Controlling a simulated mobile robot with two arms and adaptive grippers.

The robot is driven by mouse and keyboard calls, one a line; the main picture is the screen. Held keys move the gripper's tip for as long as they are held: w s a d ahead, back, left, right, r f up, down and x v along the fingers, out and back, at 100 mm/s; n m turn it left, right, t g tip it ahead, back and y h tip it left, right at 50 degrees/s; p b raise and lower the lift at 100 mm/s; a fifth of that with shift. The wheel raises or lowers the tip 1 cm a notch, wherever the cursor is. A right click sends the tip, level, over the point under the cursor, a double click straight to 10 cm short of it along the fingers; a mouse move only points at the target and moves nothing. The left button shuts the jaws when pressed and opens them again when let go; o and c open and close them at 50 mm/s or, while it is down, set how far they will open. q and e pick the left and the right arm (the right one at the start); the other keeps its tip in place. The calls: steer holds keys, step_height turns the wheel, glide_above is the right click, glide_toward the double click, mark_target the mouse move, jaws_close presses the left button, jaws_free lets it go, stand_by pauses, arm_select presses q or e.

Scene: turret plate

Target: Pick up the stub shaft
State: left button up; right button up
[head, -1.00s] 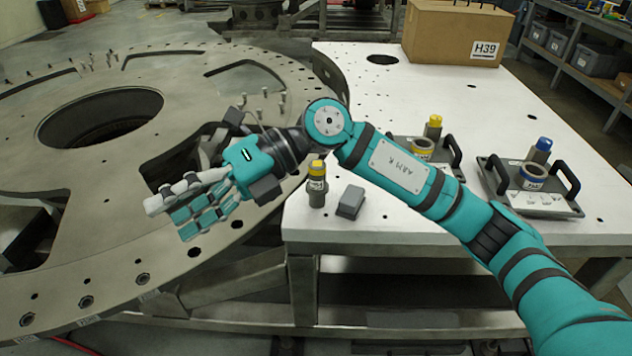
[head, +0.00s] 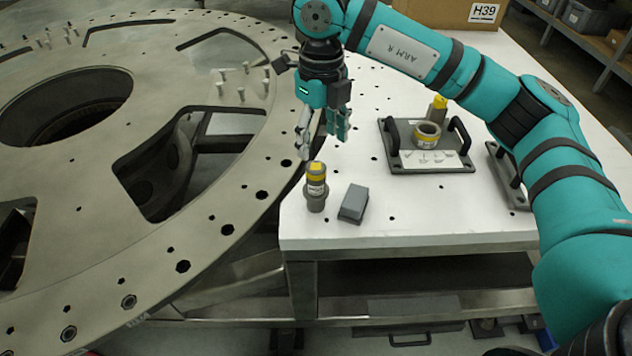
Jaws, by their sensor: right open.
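A stub shaft (head: 316,190), a grey stepped cylinder with a yellow top and a printed label, stands upright near the front left corner of the white table (head: 420,215). My right gripper (head: 322,143) points down just behind and above the shaft in the picture. Its fingers are apart with nothing between them, and it does not seem to touch the shaft. My left gripper is not in view.
A grey block (head: 353,203) lies right of the shaft. The large turret plate (head: 205,200) borders the table's left. A cardboard box (head: 440,12) stands behind.

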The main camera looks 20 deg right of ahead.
mark_target(316, 166)
steer(key=f, duration=0.3)
steer(key=shift+w+f+p, duration=0.25)
steer(key=shift+w+p, duration=0.1)
steer(key=shift+p, duration=0.05)
steer(key=shift+f, duration=0.7)
steer(key=shift+s+f+p, duration=0.1)
steer(key=shift+f+p, duration=0.1)
steer(key=shift+p, duration=0.15)
steer(key=f, duration=0.1)
steer(key=f+p, duration=0.1)
steer(key=f, duration=0.1)
steer(key=f+p, duration=0.1)
steer(key=shift+a+f, duration=0.2)
steer(key=shift+a, duration=0.1)
steer(key=shift+f, duration=0.25)
steer(key=c, duration=0.8)
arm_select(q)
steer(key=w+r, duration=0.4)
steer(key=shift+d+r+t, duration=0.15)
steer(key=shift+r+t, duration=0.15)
arm_select(e)
jaws_close()
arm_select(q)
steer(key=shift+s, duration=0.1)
